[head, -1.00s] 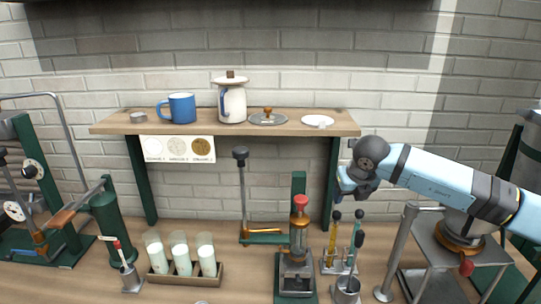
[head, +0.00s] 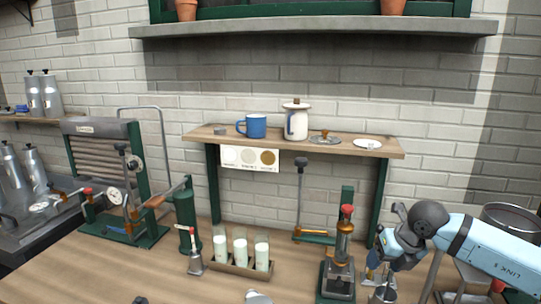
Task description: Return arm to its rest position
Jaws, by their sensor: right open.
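My right arm comes in from the right, pale blue with dark joints. Its right gripper (head: 384,258) is open and points down at the right of the bench, below the right end of the shelf. It is in front of the small stand of upright tools, which it largely hides. I cannot tell whether it touches them. I see nothing between its fingers. My left gripper is not in view.
The wooden shelf (head: 205,136) holds a blue mug (head: 256,126), a white jar (head: 296,122), a lid (head: 325,139) and a white dish (head: 367,143). Below stand a rack of milky glasses (head: 240,252) and a red-knobbed press (head: 341,262). The bench's left front is mostly clear.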

